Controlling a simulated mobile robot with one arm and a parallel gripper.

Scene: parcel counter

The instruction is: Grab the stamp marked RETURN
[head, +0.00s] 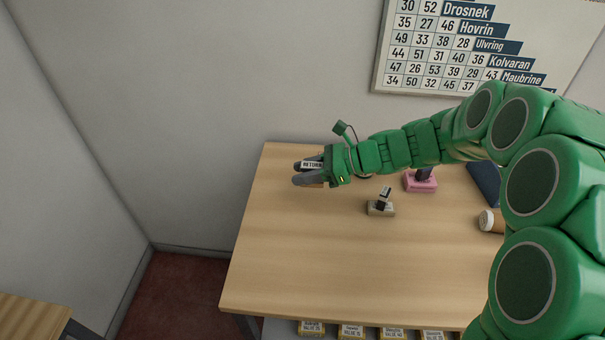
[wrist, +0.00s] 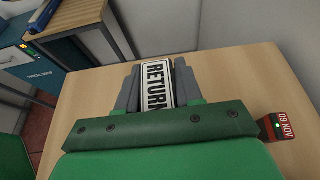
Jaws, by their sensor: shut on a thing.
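The stamp marked RETURN (head: 313,164) is at the far left part of the wooden table, between the fingers of my gripper (head: 308,174). Its white label with black letters faces up. In the wrist view the RETURN label (wrist: 158,85) shows between the two grey fingers of my gripper (wrist: 157,82), which are shut on the stamp. The fingers hide most of the stamp's body. I cannot tell whether its base touches the table.
The wooden table (head: 290,255) has free room at the front left. A beige stamp (head: 380,208) stands right of my gripper, with a pink stamp (head: 420,182) behind it. A brown cylinder with a pale end (head: 490,221) lies at the right. Yellow-labelled boxes (head: 352,331) sit below the front edge.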

